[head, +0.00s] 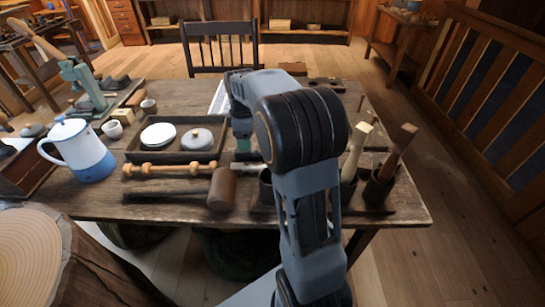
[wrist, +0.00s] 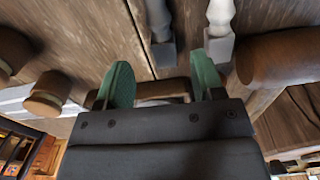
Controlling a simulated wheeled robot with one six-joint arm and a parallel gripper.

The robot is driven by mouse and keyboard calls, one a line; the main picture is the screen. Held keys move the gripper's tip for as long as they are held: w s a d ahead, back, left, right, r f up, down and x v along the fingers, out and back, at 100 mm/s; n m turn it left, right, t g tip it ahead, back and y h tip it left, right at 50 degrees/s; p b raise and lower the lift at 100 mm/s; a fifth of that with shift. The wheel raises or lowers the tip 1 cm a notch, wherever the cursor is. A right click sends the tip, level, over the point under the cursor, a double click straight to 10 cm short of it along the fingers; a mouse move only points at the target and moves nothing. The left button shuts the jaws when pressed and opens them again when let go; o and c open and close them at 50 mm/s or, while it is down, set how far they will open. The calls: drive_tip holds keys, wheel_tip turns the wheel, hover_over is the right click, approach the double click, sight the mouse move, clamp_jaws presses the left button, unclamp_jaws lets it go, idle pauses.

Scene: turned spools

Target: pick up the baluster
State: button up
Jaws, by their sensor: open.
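My gripper is open, its two green finger pads apart in the wrist view (wrist: 163,75). In the head view its green tips (head: 243,145) show beside my arm, over the right end of the tray. Nothing is clearly held. In the head view my arm hides most of this spot. A light-wood turned piece (head: 172,170) lies on the table further left.
A mallet (head: 222,188) lies left of my arm, near the table's front. A dark tray (head: 217,154) holds a plate and a lidded dish. A blue-white jug (head: 78,150) stands left. Dark cups with wooden-handled tools, one a mallet-like tool (head: 401,142), stand right.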

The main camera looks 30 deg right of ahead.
drive_tip(key=shift+a+f+b, duration=0.1)
drive_tip(key=shift+f+b, duration=0.75)
drive_tip(key=shift+f, duration=2.1)
drive_tip(key=shift+c, duration=0.3)
drive_tip(key=c, duration=1)
drive_tip(key=shift+r, duration=0.15)
